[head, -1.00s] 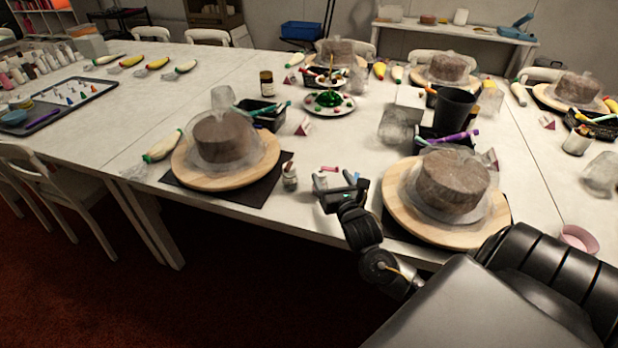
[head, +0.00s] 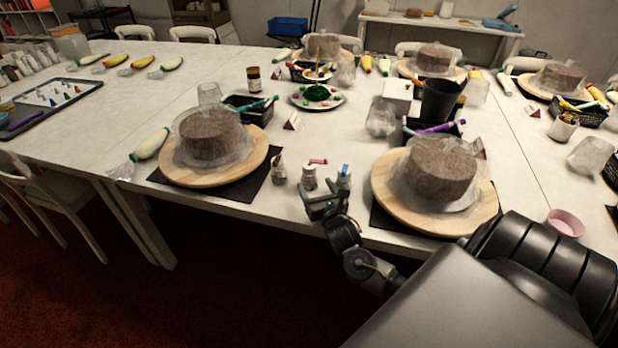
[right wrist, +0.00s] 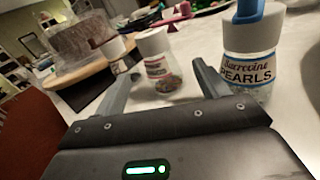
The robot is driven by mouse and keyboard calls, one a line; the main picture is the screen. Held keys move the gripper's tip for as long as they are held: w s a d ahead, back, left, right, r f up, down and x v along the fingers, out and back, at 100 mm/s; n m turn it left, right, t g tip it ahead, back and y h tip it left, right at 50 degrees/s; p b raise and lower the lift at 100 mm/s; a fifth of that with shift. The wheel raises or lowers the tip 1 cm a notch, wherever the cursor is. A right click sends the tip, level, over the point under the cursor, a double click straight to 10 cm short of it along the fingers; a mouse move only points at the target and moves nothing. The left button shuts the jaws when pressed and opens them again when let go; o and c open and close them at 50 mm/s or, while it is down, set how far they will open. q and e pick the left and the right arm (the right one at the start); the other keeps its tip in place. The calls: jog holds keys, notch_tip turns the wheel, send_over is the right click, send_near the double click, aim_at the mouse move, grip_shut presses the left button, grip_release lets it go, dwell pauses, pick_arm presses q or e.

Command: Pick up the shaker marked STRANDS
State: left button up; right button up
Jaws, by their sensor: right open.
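Three small shakers stand in a row at the table's front edge between two cake turntables. The right one (head: 344,178) has a blue top; in the right wrist view its label reads PEARLS (right wrist: 248,72). The left shaker (head: 279,172) has a white cap. No label reading STRANDS is legible. My right gripper (head: 324,200) is open and empty, in front of the middle shaker, which appears between its fingers. My left gripper is not in view.
A wooden turntable (head: 190,180) with a wrapped cake stands left of the shakers, on a dark mat. Another turntable (head: 395,205) stands close on the right. A green-and-white piping bag (head: 150,144) lies farther left. The table behind the shakers is partly clear.

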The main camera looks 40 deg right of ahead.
aim_at(313, 179)
jog(key=x, duration=0.5)
jog(key=shift+w+d, duration=0.15)
jog(key=shift+w, duration=0.15)
jog(key=shift+c, duration=0.3)
jog(key=c, duration=1)
jog(key=shift+c, duration=0.5)
jog(key=shift+r, duration=0.15)
